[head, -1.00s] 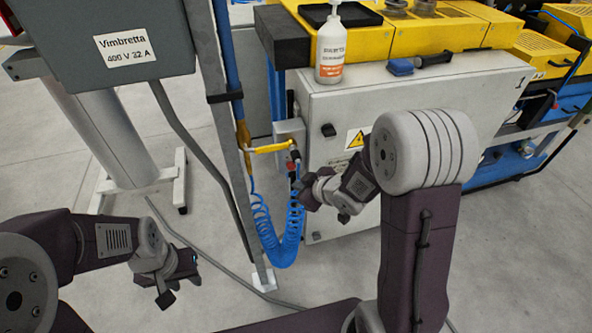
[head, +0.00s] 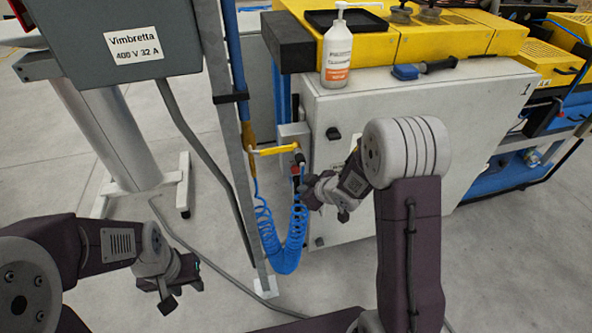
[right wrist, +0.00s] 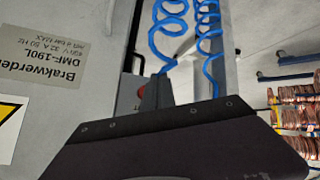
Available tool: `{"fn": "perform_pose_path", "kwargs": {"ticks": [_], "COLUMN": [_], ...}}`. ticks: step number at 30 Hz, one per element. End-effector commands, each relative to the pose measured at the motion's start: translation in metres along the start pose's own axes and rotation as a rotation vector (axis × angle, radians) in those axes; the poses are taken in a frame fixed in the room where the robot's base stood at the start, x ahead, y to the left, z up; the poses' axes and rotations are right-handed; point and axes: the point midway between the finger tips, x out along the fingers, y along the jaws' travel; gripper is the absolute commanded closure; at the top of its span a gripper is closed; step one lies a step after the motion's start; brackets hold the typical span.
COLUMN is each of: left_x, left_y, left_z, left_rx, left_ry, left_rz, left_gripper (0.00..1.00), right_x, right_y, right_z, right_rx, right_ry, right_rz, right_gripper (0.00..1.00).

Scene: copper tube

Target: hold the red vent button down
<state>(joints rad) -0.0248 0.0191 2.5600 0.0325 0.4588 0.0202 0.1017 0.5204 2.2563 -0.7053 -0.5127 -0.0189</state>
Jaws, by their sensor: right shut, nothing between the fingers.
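The red vent button (head: 295,169) is small and sits on the valve unit beside the grey post, below the yellow handle (head: 273,150). In the right wrist view a red spot of the button (right wrist: 141,93) shows just left of my fingertips, partly hidden by them. My right gripper (head: 303,188) is shut and empty, just below and close to the button; I cannot tell whether they touch. Its fingertips also show in the right wrist view (right wrist: 158,90). My left gripper (head: 194,274) hangs at lower left, away from the button; its fingers are not clear.
A blue coiled hose (head: 285,255) hangs below the valve beside the grey post (head: 228,150). A white cabinet (head: 420,120) stands right of the valve, carrying a white bottle (head: 337,52). A grey cable (head: 225,265) runs over open floor.

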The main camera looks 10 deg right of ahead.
Motion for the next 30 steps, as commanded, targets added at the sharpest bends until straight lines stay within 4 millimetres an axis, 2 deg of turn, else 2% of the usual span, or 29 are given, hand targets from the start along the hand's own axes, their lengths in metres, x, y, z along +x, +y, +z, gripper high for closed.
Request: {"fn": "perform_pose_path", "kwargs": {"ticks": [6,12,30], "left_x": [-0.017,-0.021,-0.021], "left_y": [0.000,0.000,0.000], "left_z": [-0.002,-0.002,-0.002], "left_rx": [0.000,0.000,0.000], "left_ry": [0.000,0.000,0.000], "left_rz": [0.000,0.000,0.000], "left_gripper": [0.64,0.64,0.64], "right_x": [0.017,0.028,0.029], "right_y": [0.015,0.020,0.021], "right_z": [-0.017,-0.021,-0.021], "right_rx": [-0.002,0.000,0.000], "right_ry": [0.000,0.001,0.001], "right_rz": [-0.001,-0.001,-0.001], "right_gripper": [1.00,1.00,1.00]}}
